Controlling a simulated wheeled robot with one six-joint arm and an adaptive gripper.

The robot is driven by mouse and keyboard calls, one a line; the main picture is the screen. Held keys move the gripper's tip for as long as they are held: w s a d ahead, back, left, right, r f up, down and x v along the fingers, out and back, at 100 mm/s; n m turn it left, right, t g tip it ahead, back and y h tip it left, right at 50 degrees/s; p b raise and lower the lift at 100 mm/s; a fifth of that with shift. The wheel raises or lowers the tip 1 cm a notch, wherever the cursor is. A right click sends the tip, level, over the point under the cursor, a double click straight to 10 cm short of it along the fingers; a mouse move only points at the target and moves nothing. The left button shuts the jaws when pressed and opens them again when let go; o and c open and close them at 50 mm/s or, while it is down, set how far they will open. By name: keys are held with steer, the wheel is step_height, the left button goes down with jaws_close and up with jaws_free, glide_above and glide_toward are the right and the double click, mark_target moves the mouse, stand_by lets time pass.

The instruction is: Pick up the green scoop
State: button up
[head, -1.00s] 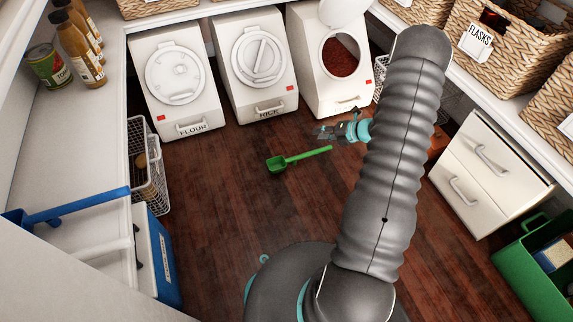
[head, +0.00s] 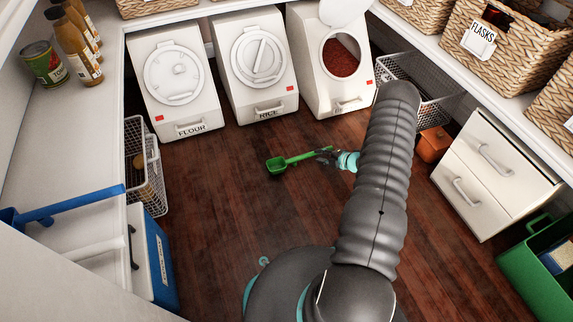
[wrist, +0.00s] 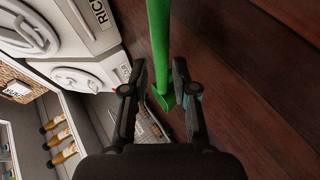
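The green scoop (head: 277,165) appears to lie on the dark wooden floor in front of the rice bin, its bowl to the left and its handle running up to the right. My gripper (head: 325,154) is at the handle's right end in the head view. The fingers stand apart, with a gap visible to the left of the handle.
Flour (head: 175,85), rice (head: 255,65) and an open red-filled bin (head: 310,85) stand behind. A wire basket (head: 145,170) is at left, white drawers (head: 490,170) and a green crate (head: 545,275) at right. The floor around the scoop is clear.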

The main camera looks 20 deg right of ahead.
mark_target(313, 155)
steer(key=shift+b+x, duration=0.5)
steer(key=shift+x, duration=2.5)
jaws_close()
